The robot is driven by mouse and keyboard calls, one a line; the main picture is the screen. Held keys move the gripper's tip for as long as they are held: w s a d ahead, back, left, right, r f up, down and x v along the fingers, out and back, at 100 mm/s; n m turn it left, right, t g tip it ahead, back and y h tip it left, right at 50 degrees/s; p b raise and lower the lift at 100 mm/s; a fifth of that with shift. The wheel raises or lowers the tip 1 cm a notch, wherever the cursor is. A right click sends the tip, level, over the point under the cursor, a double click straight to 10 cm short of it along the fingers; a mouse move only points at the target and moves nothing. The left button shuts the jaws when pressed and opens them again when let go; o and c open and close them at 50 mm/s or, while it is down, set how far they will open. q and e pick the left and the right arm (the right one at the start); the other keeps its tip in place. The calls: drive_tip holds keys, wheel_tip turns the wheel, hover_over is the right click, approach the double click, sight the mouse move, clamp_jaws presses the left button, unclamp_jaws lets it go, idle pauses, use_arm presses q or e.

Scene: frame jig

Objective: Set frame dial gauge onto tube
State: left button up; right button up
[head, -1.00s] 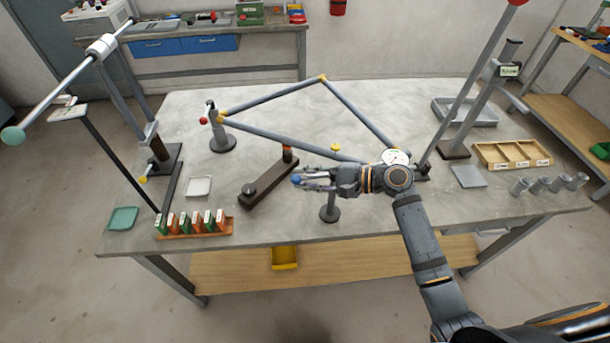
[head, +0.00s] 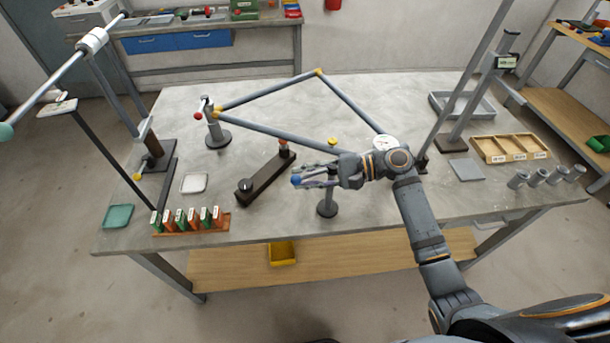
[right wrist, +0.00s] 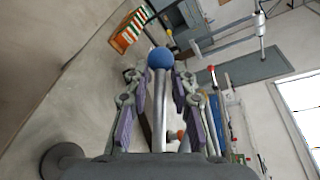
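A round white dial (head: 385,142) shows at the right corner of the grey tube frame (head: 265,130), just behind my right wrist. I cannot tell whether the dial touches a tube. My right gripper (head: 308,182) reaches left over the table, in front of the frame. A grey rod with a blue ball end (right wrist: 160,62) lies between its fingers and points forward. The ball also shows at the fingertips in the head view (head: 296,181). My left gripper is not in view.
A dark bar fixture (head: 265,176), a rack of coloured blocks (head: 190,222) and a post stand (head: 217,138) lie left. A wooden compartment tray (head: 510,149) and metal cups stand right.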

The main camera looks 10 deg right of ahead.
drive_tip(key=shift+o, duration=0.6)
drive_tip(key=shift+s, duration=0.1)
drive_tip(key=v, duration=1.2)
